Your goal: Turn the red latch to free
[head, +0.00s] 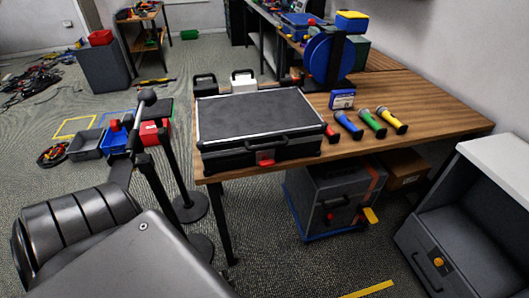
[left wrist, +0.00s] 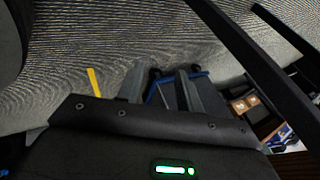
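A black case (head: 240,150) with a grey top lies closed on the wooden table. A red latch (head: 264,157) sits on its front side, below a dark handle. A grey box (head: 345,190) with a blue base stands under the table and has a small red part (head: 329,217) and a yellow piece on its front. My left gripper (left wrist: 163,80) shows in the left wrist view with its two fingers apart and nothing between them held. A dark box with a blue edge lies beyond the fingers. My right gripper is in neither view.
Flashlights (head: 349,124) with blue, green and yellow bodies lie right of the case. A blue reel (head: 328,57) stands at the back. A grey open cabinet (head: 470,205) stands at right.

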